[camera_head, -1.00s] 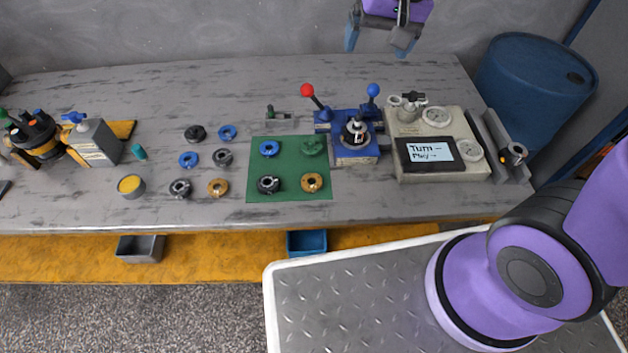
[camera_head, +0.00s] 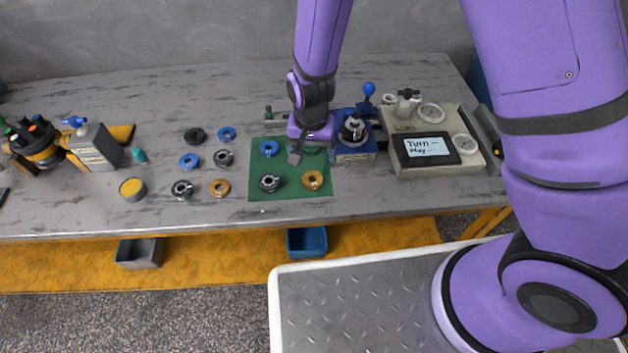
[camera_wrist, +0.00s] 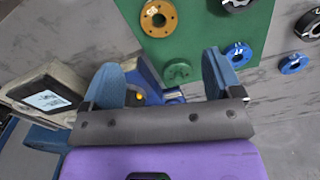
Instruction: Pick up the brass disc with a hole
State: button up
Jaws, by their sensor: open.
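A brass disc with a hole (camera_head: 313,180) lies flat at the front right of the green mat (camera_head: 290,190). In the wrist view this brass disc (camera_wrist: 158,18) is at the top, beyond my fingertips. A second brass disc (camera_head: 219,187) lies on the bare table left of the mat. My gripper (camera_head: 296,157) is above the back right part of the mat, behind the brass disc there. In the wrist view my gripper (camera_wrist: 165,78) is open and empty, its blue fingers wide apart. A green disc (camera_wrist: 177,70) shows below, between the fingers; the arm hides it in the head view.
A blue disc (camera_head: 268,148) and a dark ring (camera_head: 269,183) share the mat. Several rings lie left of it. A blue valve block (camera_head: 355,150) and a display box (camera_head: 440,150) stand close on the right. The table's front strip is clear.

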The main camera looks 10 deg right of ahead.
aim_at(312, 176)
jog(key=shift+d+f, duration=0.1)
jog(key=shift+f, duration=5.4)
jog(key=c, duration=1.1)
jog(key=shift+c, duration=0.2)
jog(key=shift+r, duration=0.2)
